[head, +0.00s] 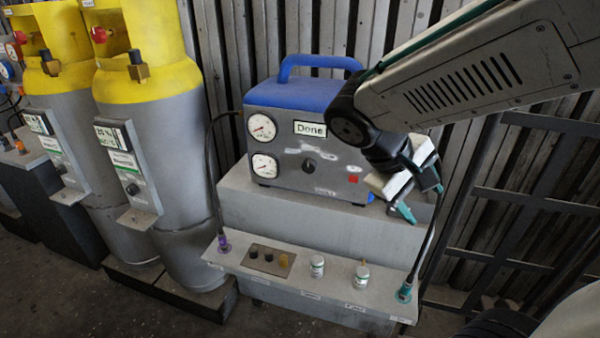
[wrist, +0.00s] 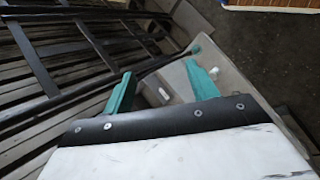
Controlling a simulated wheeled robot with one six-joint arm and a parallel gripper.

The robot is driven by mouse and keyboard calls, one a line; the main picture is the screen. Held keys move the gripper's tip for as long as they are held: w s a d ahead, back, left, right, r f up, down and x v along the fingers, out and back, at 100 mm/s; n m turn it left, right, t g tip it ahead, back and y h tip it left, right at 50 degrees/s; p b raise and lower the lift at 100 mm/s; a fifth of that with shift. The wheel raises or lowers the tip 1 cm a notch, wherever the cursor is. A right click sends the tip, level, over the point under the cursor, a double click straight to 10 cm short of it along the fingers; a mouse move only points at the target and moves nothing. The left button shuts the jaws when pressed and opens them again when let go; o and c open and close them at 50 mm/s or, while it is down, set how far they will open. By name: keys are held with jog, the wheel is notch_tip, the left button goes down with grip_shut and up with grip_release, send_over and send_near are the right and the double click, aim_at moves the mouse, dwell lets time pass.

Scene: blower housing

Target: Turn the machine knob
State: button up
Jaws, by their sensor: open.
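The machine (head: 285,160) is a grey box with a blue top and handle, standing on a grey stepped stand. Its round black knob (head: 309,166) sits low on the front face, under a display reading "Done". Two round gauges are left of the knob. My gripper (head: 420,200) is at the right end of the machine, to the right of the knob and apart from it. Its teal fingers point down and are open and empty. In the wrist view the fingers (wrist: 162,90) are spread wide over the stand's edge and a hose. The knob is not in the wrist view.
A shelf (head: 300,288) below the machine holds small jars, a plate of small caps and hose ends. Tall grey and yellow cylinders (head: 160,150) stand at left. A black rack (head: 530,200) is at right. Space in front of the machine's face looks free.

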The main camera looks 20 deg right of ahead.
jog(key=w+f+n+t+h, duration=0.1)
jog(key=w+n+h, duration=0.1)
jog(key=w+h, duration=0.35)
jog(key=n+t, duration=1.2)
jog(key=t, duration=0.2)
send_near(307, 168)
jog(key=d, duration=0.1)
jog(key=shift+y, duration=0.45)
jog(key=x, duration=0.8)
jog(key=shift+a+r, duration=0.15)
jog(key=shift+r, duration=0.1)
jog(key=shift+c, duration=0.4)
jog(key=c, duration=0.9)
